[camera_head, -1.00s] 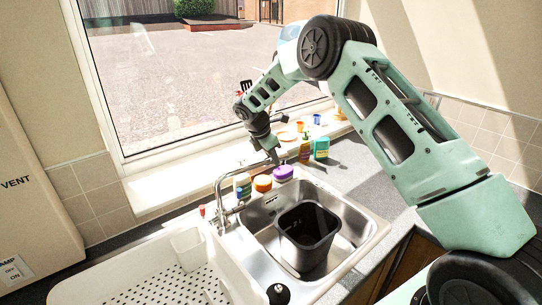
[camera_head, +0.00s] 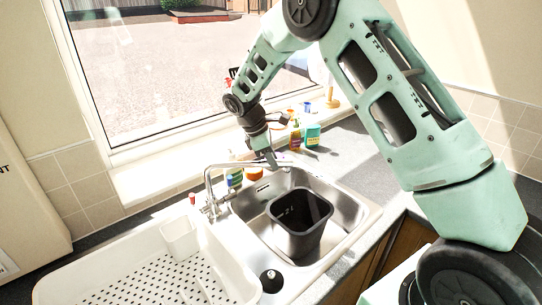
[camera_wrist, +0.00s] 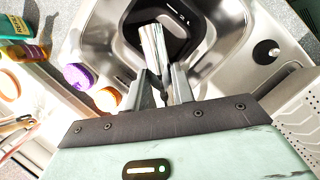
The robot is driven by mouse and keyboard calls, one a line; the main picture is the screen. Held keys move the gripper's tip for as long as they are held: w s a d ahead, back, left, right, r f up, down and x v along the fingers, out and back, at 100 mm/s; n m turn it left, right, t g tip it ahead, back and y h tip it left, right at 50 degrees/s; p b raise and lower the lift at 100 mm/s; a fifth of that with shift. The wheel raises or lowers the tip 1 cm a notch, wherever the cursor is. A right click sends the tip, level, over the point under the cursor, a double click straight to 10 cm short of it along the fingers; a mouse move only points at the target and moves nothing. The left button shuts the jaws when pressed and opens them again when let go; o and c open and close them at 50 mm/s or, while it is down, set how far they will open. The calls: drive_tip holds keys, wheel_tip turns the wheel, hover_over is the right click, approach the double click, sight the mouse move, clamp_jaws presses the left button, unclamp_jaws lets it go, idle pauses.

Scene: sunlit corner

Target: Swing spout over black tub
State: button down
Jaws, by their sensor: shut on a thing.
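The chrome spout (camera_head: 235,166) reaches right from the tap (camera_head: 212,205) on the sink's left rim, its end above the back of the sink. My gripper (camera_head: 268,163) is shut on the spout near its free end. In the wrist view the spout (camera_wrist: 153,45) comes out between the two fingers of my gripper (camera_wrist: 163,92). The black tub (camera_head: 300,235) stands upright in the basin, in front of and below the spout's end in the head view. In the wrist view the spout's tip overlaps the tub (camera_wrist: 180,45). Whether it is truly above the opening is hard to tell.
The steel sink (camera_head: 345,205) surrounds the tub. A white dish rack (camera_head: 150,275) stands at the left. A purple-topped item (camera_wrist: 78,75) lies close to my gripper. The right counter is clear.

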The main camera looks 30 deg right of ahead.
drive_tip(key=shift+s+a, duration=0.1)
drive_tip(key=shift+s, duration=0.05)
drive_tip(key=c, duration=1.2)
unclamp_jaws()
drive_tip(key=b+v, duration=0.4)
drive_tip(key=v, duration=1.3)
drive_tip(key=shift+r, duration=0.25)
